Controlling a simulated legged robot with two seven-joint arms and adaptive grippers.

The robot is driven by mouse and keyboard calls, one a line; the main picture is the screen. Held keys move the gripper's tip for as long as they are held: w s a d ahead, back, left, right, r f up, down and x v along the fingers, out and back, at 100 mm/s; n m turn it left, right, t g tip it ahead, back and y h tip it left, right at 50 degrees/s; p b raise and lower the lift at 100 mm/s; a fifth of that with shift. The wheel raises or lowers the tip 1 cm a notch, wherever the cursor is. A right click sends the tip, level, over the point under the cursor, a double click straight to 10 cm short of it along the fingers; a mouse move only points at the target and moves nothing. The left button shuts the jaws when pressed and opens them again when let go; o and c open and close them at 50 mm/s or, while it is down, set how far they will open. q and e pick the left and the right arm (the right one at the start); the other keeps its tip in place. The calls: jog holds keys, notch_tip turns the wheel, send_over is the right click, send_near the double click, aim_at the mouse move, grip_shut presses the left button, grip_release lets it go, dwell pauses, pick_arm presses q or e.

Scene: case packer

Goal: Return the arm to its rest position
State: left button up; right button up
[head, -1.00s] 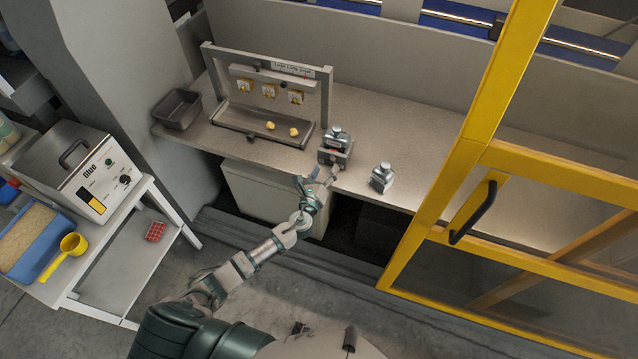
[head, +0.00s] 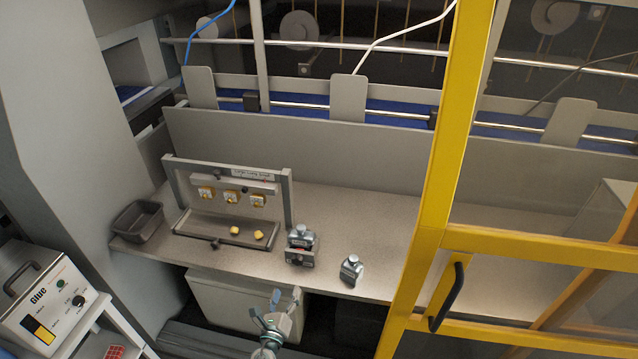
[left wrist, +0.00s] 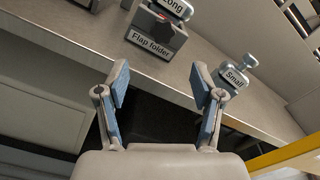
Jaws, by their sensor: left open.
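My left gripper (head: 277,304) is open and empty, in front of the counter's front edge; its spread fingers also show in the left wrist view (left wrist: 163,95). Beyond it, a grey holder labelled "Flap folder" (left wrist: 155,35) stands at the counter edge with a metal piece labelled "...ong" (left wrist: 172,8) seated in it. In the head view the holder (head: 299,258) and its metal piece (head: 301,236) stand upright. A second metal piece labelled "Small" (left wrist: 237,74) stands to the right on the counter (head: 351,270). The gripper touches none of them. My right gripper is not in view.
A grey rack (head: 230,205) with yellow-marked parts and two yellow pieces stands on the counter (head: 380,240), left of the holder. A dark bin (head: 138,222) is at the left end. A yellow-framed door (head: 430,200) blocks the right. A glue machine (head: 45,305) stands lower left.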

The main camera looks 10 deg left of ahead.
pick_arm(q)
jog(key=s+a+f+n+g+y, duration=0.1)
jog(key=a+f+n+g, duration=0.1)
jog(key=f, duration=0.4)
jog(key=s+a+f+n+g, duration=0.1)
jog(key=s+f+n, duration=0.1)
jog(key=f, duration=0.4)
jog(key=s+a+f+n+g+y, duration=0.1)
jog(key=a+f+n+g, duration=0.15)
jog(key=f, duration=0.45)
jog(key=s+a+f+n+g, duration=0.1)
jog(key=s+f+n+g, duration=0.1)
jog(key=s+f+n, duration=0.35)
jog(key=s+a+f+n+g, duration=0.1)
jog(key=s+f+n+g, duration=0.1)
jog(key=s+f, duration=0.7)
jog(key=s+d+f+n+g, duration=0.1)
jog(key=s+f+n, duration=0.3)
jog(key=s, duration=0.6)
jog(key=s+d+f+n+g+h, duration=0.1)
jog(key=s+f+n+g, duration=0.3)
jog(key=s+f, duration=0.4)
jog(key=s+f+n+g, duration=0.2)
jog(key=s+f+n, duration=0.4)
jog(key=s, duration=0.8)
jog(key=shift+d, duration=0.4)
